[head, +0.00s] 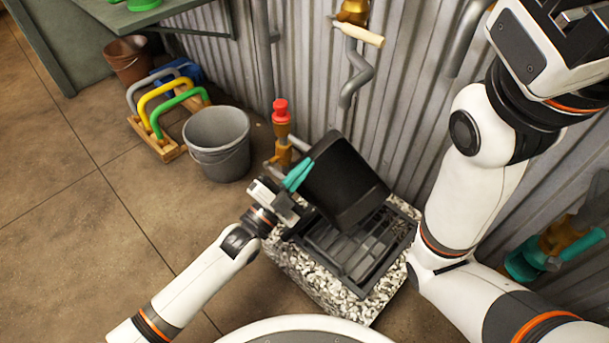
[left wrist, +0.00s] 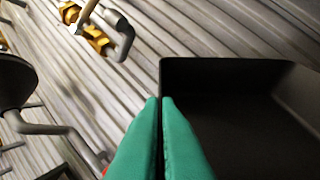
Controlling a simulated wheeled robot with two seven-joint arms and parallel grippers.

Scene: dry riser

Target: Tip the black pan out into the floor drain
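The black pan (head: 345,182) is held steeply tilted above the dark slatted grate of the floor drain (head: 352,262), which sits in a speckled stone surround. My left gripper (head: 298,174) has its teal fingers on the pan's left edge. In the left wrist view the fingers (left wrist: 161,130) are nearly together, with the wall of the pan (left wrist: 235,110) between them. The inside of the pan looks dark, and I cannot make out any contents. My right gripper (head: 578,14) is raised at the top right; its fingertips are not clear.
A grey bucket (head: 217,145) stands left of the drain, near a red-capped orange pipe (head: 281,125). A wooden rack with coloured handles (head: 168,115) and a brown pot (head: 129,60) stand farther left. Corrugated wall (head: 300,60) closes off the back. Floor at left is clear.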

